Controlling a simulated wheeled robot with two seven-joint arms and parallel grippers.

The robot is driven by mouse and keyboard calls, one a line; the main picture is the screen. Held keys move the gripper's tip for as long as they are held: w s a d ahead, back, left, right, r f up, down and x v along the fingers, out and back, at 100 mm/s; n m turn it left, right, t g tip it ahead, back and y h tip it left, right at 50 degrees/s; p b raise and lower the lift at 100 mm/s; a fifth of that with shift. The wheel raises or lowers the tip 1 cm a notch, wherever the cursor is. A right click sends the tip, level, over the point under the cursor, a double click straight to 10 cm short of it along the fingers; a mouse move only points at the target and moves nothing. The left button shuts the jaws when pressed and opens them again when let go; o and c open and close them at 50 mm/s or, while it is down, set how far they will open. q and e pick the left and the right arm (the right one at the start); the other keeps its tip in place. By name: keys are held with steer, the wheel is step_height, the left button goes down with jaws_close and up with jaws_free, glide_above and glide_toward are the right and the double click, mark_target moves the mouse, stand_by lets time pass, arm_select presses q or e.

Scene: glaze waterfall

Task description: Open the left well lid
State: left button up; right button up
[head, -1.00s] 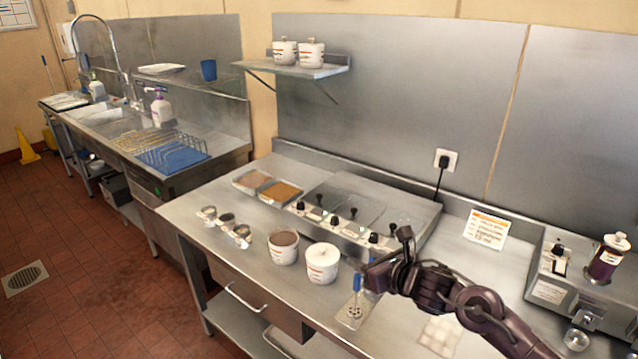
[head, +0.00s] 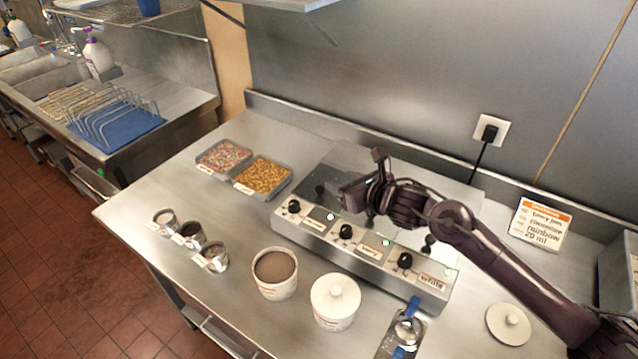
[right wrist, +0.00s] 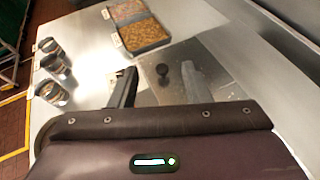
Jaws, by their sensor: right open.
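The steel warmer (head: 325,240) stands on the counter with a row of black dials along its front. The left well lid (right wrist: 150,90) is a flat metallic cover with a small black knob (right wrist: 162,70); it lies shut on the warmer's left end. My right gripper (head: 346,190) hovers over the left part of the warmer and hides some of the lids. In the right wrist view my right gripper (right wrist: 158,84) is open, one finger on each side of the knob. I cannot tell whether it touches the knob. My left gripper is not in view.
Trays of sprinkles (head: 224,156) and golden crumbs (head: 263,177) sit left of the warmer. Small metal cups (head: 213,257), a brown-filled tub (head: 274,273) and a lidded white tub (head: 335,300) stand in front. A loose lid (head: 509,324) and a card (head: 541,222) are at right.

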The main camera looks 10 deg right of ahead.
mark_target(321, 190)
steer(key=f+b, duration=0.3)
steer(key=shift+s+f, duration=0.1)
steer(key=shift+s, duration=0.25)
steer(key=f+b, duration=0.2)
steer(key=shift+w+f+b, duration=0.3)
steer(key=shift+f+b, duration=0.05)
steer(key=shift+w, duration=0.2)
steer(key=shift+w+a, duration=0.1)
steer(key=shift+w, duration=0.1)
steer(key=p+x, duration=0.2)
steer(key=x, duration=0.4)
steer(key=shift+r, duration=0.1)
steer(key=shift+w+a+f, duration=0.2)
steer(key=shift+w, duration=0.1)
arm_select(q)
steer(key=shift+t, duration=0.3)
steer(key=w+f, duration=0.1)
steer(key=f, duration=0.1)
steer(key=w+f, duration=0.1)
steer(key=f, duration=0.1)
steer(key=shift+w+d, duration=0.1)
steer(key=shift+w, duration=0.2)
